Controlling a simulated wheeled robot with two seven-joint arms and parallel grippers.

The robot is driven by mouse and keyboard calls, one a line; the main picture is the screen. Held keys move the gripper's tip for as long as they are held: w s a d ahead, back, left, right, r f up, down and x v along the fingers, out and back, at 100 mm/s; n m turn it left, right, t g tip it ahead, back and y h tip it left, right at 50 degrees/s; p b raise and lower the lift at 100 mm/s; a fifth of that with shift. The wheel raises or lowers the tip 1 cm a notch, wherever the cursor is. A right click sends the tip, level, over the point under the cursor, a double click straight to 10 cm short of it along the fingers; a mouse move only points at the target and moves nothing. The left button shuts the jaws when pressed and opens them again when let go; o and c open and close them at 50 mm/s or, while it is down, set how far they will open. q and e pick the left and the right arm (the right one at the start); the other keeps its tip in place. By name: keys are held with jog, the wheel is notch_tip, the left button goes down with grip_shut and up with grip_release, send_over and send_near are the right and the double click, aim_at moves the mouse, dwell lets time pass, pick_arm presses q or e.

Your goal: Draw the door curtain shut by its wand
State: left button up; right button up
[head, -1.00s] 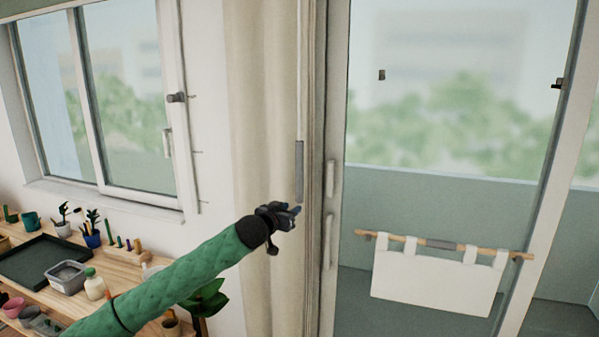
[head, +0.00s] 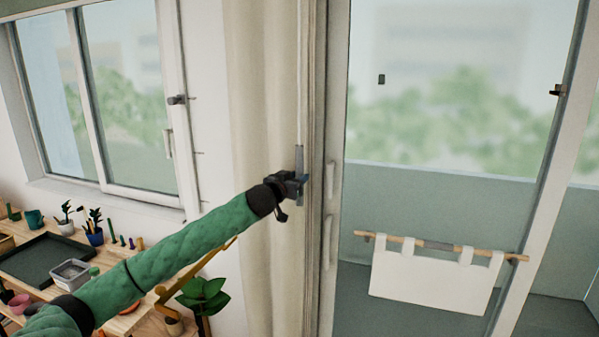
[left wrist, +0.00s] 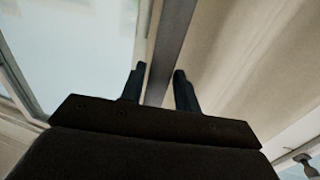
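The door curtain (head: 262,110) is cream and hangs gathered at the left side of the glass door. Its wand is a thin pale rod with a grey grip (head: 299,158), hanging at the curtain's right edge. My left gripper (head: 301,181) is at the lower part of that grip. In the left wrist view the grey grip (left wrist: 171,45) runs between my left gripper's two dark fingers (left wrist: 160,85), which stand apart on either side of it with slight gaps. The curtain (left wrist: 245,60) fills the right of that view. My right gripper is not in view.
The door frame with pale handles (head: 330,215) stands just right of the wand. A white cloth on a wooden rod (head: 430,280) hangs at the door. A wooden bench with a dark tray (head: 42,262) and plants is at lower left, below a window (head: 130,100).

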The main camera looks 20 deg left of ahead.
pick_arm(q)
jog(key=shift+x, duration=0.85)
grip_shut()
